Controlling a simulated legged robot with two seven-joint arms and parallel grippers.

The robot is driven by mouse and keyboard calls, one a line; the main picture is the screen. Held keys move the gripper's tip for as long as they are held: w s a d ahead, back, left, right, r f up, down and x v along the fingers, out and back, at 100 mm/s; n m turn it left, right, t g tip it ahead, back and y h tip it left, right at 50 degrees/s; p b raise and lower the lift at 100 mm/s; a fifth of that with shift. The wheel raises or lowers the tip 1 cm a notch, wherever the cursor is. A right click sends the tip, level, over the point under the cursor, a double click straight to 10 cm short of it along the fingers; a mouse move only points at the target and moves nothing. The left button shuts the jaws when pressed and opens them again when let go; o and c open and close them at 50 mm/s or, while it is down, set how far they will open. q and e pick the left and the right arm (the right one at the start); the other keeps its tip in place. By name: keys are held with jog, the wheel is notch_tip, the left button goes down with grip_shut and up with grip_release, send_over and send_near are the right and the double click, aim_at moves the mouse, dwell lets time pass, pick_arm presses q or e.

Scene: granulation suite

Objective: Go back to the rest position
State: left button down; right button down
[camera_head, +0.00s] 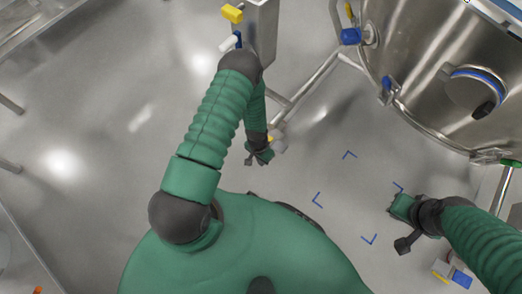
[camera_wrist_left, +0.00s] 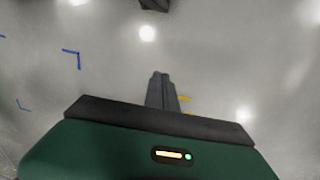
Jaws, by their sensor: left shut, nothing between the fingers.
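My left gripper (camera_head: 262,158) hangs below my bent left arm in the head view, over the bare grey floor. In the left wrist view its two dark fingers (camera_wrist_left: 160,90) are together, with nothing held between them. My right arm comes in from the right edge, and its dark gripper (camera_head: 403,244) points down and left near the blue floor marks. Whether its fingers are open or shut is not clear.
A large steel vessel (camera_head: 425,75) with a blue-ringed port fills the upper right. A steel post (camera_head: 262,30) with yellow and blue parts stands at the top. Blue corner marks (camera_head: 349,154) lie on the floor between my arms. The floor at left is clear.

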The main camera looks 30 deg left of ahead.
pick_arm(q)
jog(key=w+d+r+t, duration=0.1)
jog(key=w+r, duration=0.1)
jog(key=r, duration=0.7)
jog(key=w+r, duration=0.2)
jog(key=r, duration=0.8)
jog(key=s+d+r+t, duration=0.15)
jog(key=s+r, duration=0.25)
jog(key=r, duration=0.5)
jog(key=s+d+r, duration=0.2)
jog(key=s+r, duration=0.2)
jog(key=r, duration=0.4)
jog(key=w+p+v, duration=0.2)
jog(key=p+v, duration=0.9)
jog(key=p, duration=0.1)
jog(key=w+d+r+p+v, duration=0.1)
jog(key=w+p+v, duration=0.2)
jog(key=p+v, duration=0.9)
jog(key=w+d+r+p+v, duration=0.1)
jog(key=w+p+v, duration=0.1)
jog(key=p+v, duration=1)
jog(key=shift+w+d+r+n+y+p, duration=0.2)
jog(key=shift+w+d+n+y+p, duration=0.1)
jog(key=shift+w+n+y, duration=0.15)
